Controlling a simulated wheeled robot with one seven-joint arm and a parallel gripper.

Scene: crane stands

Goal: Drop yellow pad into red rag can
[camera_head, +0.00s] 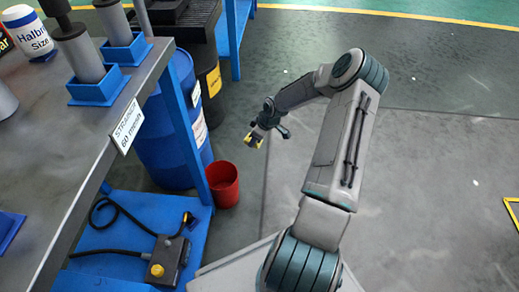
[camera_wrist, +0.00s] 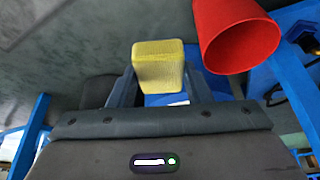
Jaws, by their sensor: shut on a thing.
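The yellow pad (camera_wrist: 158,66) is held between the two fingers of my gripper (camera_wrist: 160,85) in the wrist view. In the head view the pad (camera_head: 253,140) shows small at the tip of my gripper (camera_head: 257,135), in the air above the floor. The red rag can (camera_head: 223,184) stands on the floor beside the blue bench frame. In the head view my gripper is above and to the right of the can in the picture. In the wrist view the red can (camera_wrist: 236,38) is at the upper right, apart from the pad. The can's inside bottom is hidden.
A workbench (camera_head: 60,140) with grey cylinders in blue holders fills the left. A blue barrel (camera_head: 170,130) stands behind the can. A control box (camera_head: 170,258) with a cable lies on the blue lower shelf. The floor to the right is clear.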

